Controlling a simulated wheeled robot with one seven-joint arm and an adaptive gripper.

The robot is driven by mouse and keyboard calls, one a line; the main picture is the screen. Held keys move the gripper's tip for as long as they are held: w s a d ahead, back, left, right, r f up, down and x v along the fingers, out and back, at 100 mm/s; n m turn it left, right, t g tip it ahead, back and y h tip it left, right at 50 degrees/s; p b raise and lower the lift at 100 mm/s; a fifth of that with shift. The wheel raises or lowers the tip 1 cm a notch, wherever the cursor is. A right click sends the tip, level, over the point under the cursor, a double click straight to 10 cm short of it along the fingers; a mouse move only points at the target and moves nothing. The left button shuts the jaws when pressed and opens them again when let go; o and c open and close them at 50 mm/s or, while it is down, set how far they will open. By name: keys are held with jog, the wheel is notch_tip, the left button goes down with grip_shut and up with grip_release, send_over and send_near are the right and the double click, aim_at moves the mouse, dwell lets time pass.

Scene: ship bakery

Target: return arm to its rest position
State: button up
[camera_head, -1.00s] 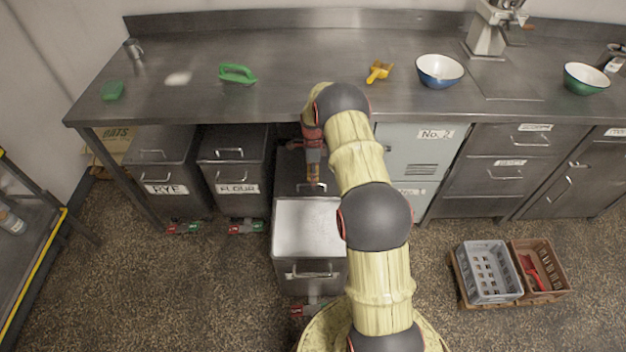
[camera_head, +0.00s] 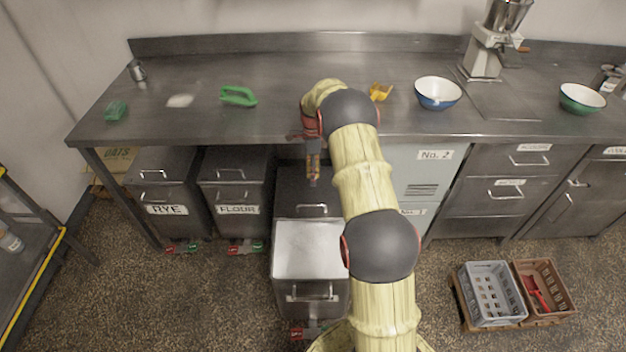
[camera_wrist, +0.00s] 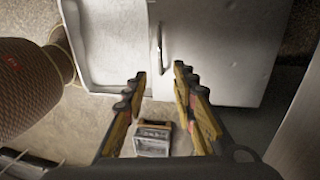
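My gripper (camera_head: 314,165) hangs fingers down at the front edge of the steel counter, above the back of the pulled-out metal bin. In the wrist view my gripper (camera_wrist: 165,85) shows its two yellow-and-black fingers apart, with nothing between the tips. The bin (camera_wrist: 215,40) lies beyond the fingertips, with a handle on its lid. The bin's pale front section (camera_head: 308,250) stands out from under the counter in the head view. My arm rises from the bottom of the head view and bends over toward the counter.
The RYE bin (camera_head: 168,190) and FLOUR bin (camera_head: 236,190) stand under the counter (camera_head: 300,75). On top are a green brush-like item (camera_head: 238,96), a yellow scoop (camera_head: 380,92) and a blue bowl (camera_head: 438,93). Crates (camera_head: 490,295) sit on the floor at right.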

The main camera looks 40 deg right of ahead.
dwell(0.4)
jog(key=s+a+r+n+t, duration=0.15)
jog(key=a+r+n, duration=0.45)
jog(key=r, duration=0.9)
jog(key=s+a+r+n+t+h, duration=0.1)
jog(key=s+a+r+n+t, duration=0.2)
jog(key=s+a+r+n, duration=0.8)
jog(key=s+a+r+n+t, duration=0.1)
jog(key=s+a+n, duration=0.3)
jog(key=s, duration=0.7)
jog(key=s+a+r+n+t, duration=0.2)
jog(key=s+a, duration=0.4)
jog(key=s, duration=0.4)
notch_tip(320, 180, up, 2)
jog(key=shift+s+a+r+n, duration=0.25)
jog(key=shift+s+n, duration=0.15)
jog(key=shift+n, duration=0.5)
jog(key=shift+d, duration=0.15)
